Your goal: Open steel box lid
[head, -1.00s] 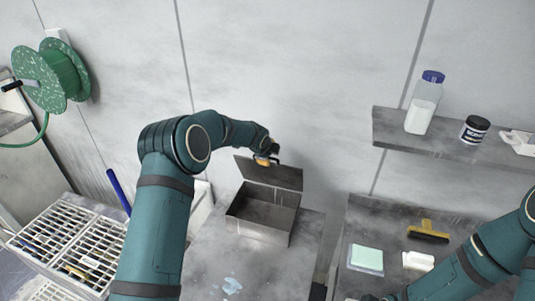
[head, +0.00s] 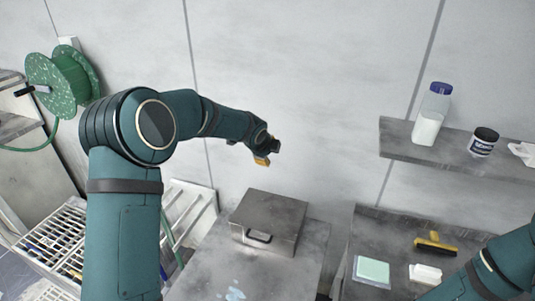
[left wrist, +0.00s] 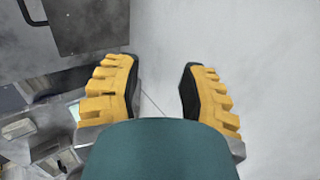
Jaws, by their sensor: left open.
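The steel box (head: 265,245) stands on a grey table in the head view. Its flat lid (head: 275,210) is down over the box, so the inside is hidden. A dark handle (head: 257,237) shows at the lid's front edge. My left gripper (head: 266,158) is above and behind the box, near the wall, apart from the lid. In the left wrist view my left gripper (left wrist: 156,75) has its yellow fingers spread with nothing between them. The lid (left wrist: 95,25) shows at upper left there, with part of its handle (left wrist: 32,10). My right gripper is outside the frames.
A shelf (head: 455,160) with a white bottle (head: 431,115) and a dark jar (head: 483,142) is on the wall at right. A right-hand table holds a green pad (head: 373,270) and a yellow brush (head: 436,244). A green hose reel (head: 62,80) hangs at left.

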